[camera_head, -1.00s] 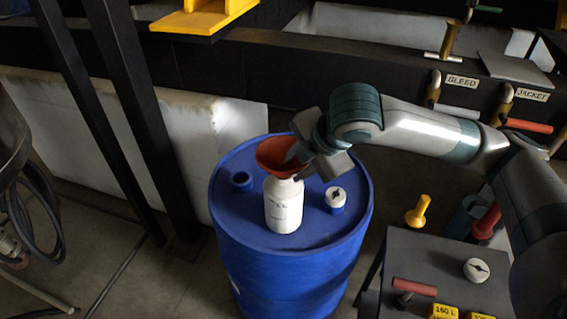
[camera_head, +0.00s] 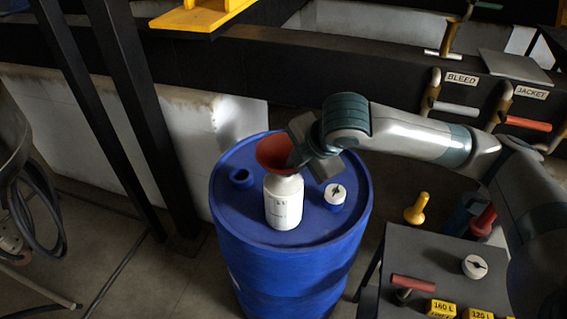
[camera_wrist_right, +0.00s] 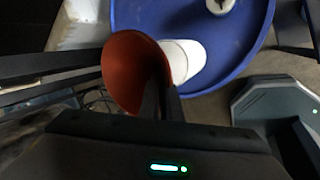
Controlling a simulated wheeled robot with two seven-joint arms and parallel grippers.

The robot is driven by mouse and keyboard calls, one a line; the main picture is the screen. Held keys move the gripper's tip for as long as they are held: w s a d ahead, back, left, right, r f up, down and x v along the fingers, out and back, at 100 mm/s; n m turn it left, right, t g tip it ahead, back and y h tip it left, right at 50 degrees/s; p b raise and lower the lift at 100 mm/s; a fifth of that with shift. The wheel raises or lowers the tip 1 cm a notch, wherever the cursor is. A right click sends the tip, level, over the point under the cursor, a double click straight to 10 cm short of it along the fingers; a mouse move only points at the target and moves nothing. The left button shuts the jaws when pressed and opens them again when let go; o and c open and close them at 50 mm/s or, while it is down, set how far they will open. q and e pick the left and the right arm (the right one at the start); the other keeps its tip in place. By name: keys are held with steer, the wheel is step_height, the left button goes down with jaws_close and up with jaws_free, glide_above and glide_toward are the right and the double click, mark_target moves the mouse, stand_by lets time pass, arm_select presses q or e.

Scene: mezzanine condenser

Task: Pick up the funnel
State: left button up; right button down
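The orange-red funnel (camera_head: 271,153) is at the mouth of a white bottle (camera_head: 284,203) on the blue drum (camera_head: 235,205), its bowl tilted. Whether its stem is still in the bottle neck is hidden. My right gripper (camera_head: 298,156) reaches in from the right. In the right wrist view the fingers (camera_wrist_right: 166,104) are close together at the rim of the funnel (camera_wrist_right: 128,72), one inside the bowl and one outside. They look shut on its wall. The bottle (camera_wrist_right: 186,62) is just behind. My left gripper is not in the head view.
A blue cap (camera_head: 241,179) and a white-topped blue fitting (camera_head: 335,196) stand on the drum. To the right, a dark table (camera_head: 425,255) holds a red-handled valve, a round white knob and yellow tags. Dark posts stand at left. Labelled valves are on the back beam.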

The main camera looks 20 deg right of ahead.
steer(key=shift+r, duration=0.1)
step_height(320, 180, up, 9)
steer(key=shift+r+b, duration=0.1)
steer(key=shift+b, duration=0.85)
steer(key=shift+r, duration=0.35)
